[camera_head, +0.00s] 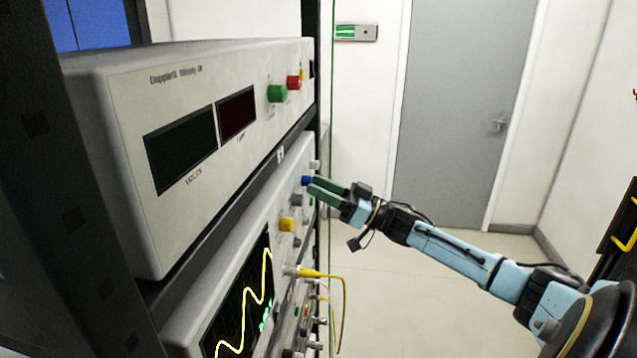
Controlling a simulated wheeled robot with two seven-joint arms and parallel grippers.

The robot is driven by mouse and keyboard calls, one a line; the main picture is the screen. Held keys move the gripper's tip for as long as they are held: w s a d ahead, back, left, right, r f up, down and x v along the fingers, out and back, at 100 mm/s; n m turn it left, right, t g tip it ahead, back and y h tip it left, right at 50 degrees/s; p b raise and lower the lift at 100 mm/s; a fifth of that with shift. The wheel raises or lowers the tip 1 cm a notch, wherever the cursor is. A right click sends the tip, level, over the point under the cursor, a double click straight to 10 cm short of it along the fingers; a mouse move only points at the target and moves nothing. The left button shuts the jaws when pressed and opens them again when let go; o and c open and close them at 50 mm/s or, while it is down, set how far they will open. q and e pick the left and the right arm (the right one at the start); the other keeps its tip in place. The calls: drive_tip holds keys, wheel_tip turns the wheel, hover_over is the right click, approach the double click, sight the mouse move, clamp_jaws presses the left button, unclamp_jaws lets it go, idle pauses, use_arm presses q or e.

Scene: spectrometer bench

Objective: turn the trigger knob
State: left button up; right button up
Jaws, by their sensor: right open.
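The oscilloscope (205,307) stands on the lower shelf of the rack, with a yellow trace on its screen. Its front panel carries a blue knob (307,181), a yellow knob (287,224) and several grey knobs. No label is readable, so I cannot tell which one is the trigger knob. My right gripper (312,187) is open, with its green fingers pointing left at the blue knob. The fingertips are at or very near the blue knob; I cannot tell whether they touch it. My left gripper is not in view.
A power supply (125,170) with two dark displays, a green and a red terminal sits on the shelf above. A yellow cable (343,290) loops out from the oscilloscope below my gripper. A grey door (455,110) and open floor lie to the right.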

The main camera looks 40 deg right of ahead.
drive_tip(key=shift+w+a+r, duration=0.2)
drive_tip(key=shift+w+a, duration=0.05)
drive_tip(key=shift+w, duration=0.15)
clamp_jaws()
